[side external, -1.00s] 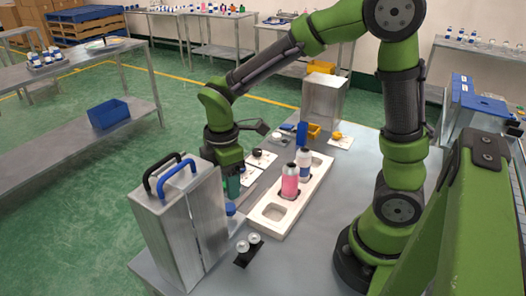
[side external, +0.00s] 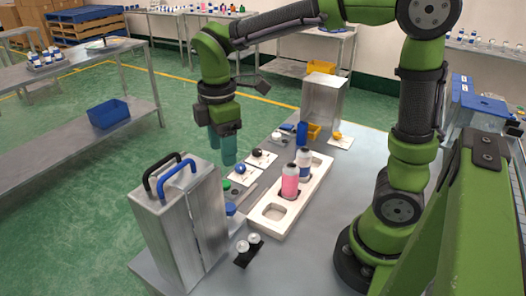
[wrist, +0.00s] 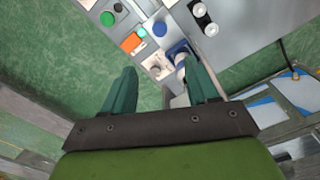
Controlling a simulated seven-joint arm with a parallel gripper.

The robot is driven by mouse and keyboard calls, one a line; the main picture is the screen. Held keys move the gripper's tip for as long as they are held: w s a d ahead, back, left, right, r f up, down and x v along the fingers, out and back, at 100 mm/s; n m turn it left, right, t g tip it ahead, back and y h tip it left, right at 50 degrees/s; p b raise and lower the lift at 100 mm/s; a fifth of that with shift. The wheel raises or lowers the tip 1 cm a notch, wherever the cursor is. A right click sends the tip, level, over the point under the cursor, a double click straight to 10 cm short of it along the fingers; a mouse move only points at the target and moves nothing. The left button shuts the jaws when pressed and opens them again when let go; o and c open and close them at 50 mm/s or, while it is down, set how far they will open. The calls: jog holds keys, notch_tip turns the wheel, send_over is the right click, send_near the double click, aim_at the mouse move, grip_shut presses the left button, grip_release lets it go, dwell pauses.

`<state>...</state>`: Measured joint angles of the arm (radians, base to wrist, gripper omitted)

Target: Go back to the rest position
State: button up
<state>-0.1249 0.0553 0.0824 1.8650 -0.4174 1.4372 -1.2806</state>
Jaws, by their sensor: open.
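My gripper (side external: 221,156) hangs above the far left edge of the table, pointing down, with its two green fingers apart and nothing between them. In the wrist view my gripper (wrist: 160,70) shows the same spread fingers, with the table and floor below. Under and right of it in the side view, a black knob (side external: 257,152) and a blue knob (side external: 240,169) sit on white cards. A green disc (side external: 226,185) lies nearer the metal case. A pink bottle (side external: 290,182) and a white-and-blue bottle (side external: 304,165) stand upright in a white tray (side external: 262,222).
A tall metal case (side external: 180,225) with black and blue handles stands at the near left. Two small clear-topped pieces sit on a black holder (side external: 247,255).

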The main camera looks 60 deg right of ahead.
jog(key=s+d+r+m+t+y, duration=0.2)
jog(key=s+m+t, duration=0.5)
jog(key=m, duration=0.9)
jog(key=s+d+r, duration=0.1)
jog(key=s, duration=0.2)
jog(key=shift+s+d, duration=0.2)
jog(key=shift+d, duration=0.15)
